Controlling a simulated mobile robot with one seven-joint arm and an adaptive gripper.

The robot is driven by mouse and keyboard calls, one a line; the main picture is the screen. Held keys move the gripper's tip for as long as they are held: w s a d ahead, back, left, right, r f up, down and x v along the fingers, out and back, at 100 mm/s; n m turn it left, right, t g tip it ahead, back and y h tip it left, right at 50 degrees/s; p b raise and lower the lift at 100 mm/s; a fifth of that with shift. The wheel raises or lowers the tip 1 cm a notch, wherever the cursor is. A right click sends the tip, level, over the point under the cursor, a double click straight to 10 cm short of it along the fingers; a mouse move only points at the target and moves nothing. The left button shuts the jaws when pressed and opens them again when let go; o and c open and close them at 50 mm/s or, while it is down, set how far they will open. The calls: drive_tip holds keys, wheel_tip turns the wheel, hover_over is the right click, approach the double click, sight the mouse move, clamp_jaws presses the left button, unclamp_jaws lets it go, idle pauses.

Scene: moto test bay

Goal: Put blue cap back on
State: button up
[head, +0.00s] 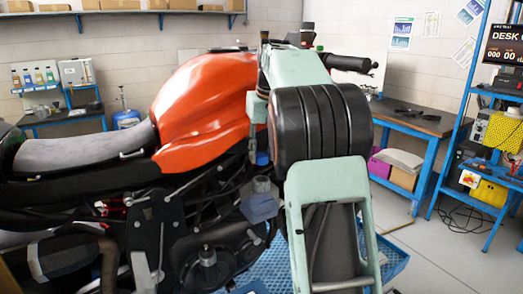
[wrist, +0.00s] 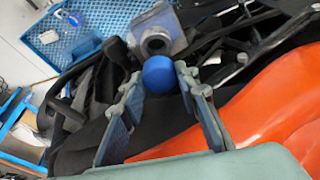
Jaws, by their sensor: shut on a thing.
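The blue cap (wrist: 159,75) is between the fingertips of my gripper (wrist: 160,82) in the wrist view, and the gripper is shut on it. In the head view the cap (head: 262,158) shows as a small blue piece beside my arm. A grey-blue block with a round open neck (wrist: 157,41) is just beyond the cap in the wrist view. In the head view this block (head: 259,207) is below the cap, with its neck pointing up. The cap appears apart from the neck. My arm hides most of the gripper in the head view.
A motorcycle with an orange tank (head: 205,105) stands close to my gripper, with dark frame parts around the block. A blue perforated tray (wrist: 90,30) lies below. A workbench (head: 420,120) and blue shelving stand at the right.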

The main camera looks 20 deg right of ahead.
sight(263, 164)
drive_tip(key=shift+f+b, duration=2)
drive_tip(key=shift+f, duration=0.65)
drive_tip(key=shift+w, duration=0.1)
drive_tip(key=shift+r+p, duration=0.15)
drive_tip(key=shift+p, duration=0.3)
drive_tip(key=shift+f+p, duration=0.3)
idle(0.8)
drive_tip(key=o, duration=1.5)
drive_tip(key=shift+r+p, duration=2)
drive_tip(key=shift+r, duration=1.5)
